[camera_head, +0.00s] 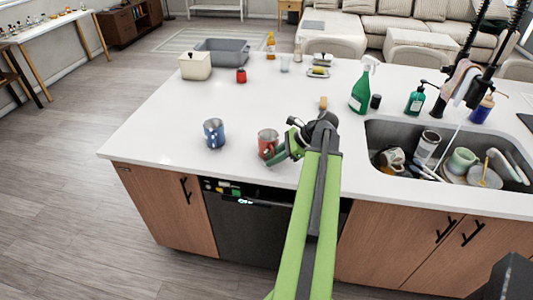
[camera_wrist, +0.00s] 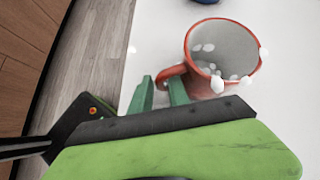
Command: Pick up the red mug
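The red mug (camera_head: 268,142) stands upright on the white island counter (camera_head: 150,125), near its front edge. In the wrist view the red mug (camera_wrist: 222,55) shows its grey inside, with its handle toward my gripper. My gripper (camera_wrist: 162,84) has its two green fingers apart, with the handle at and between their tips. One finger appears to reach into the handle's loop; whether they touch it I cannot tell. In the head view my gripper (camera_head: 277,154) is low at the mug's right side, partly hidden by my arm.
A blue mug (camera_head: 214,133) stands just left of the red mug. The sink (camera_head: 450,160) with dishes is on the right. A green spray bottle (camera_head: 362,90) stands behind it. A small red jar (camera_head: 241,76) and a grey basin (camera_head: 222,50) are farther back. The counter's left is clear.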

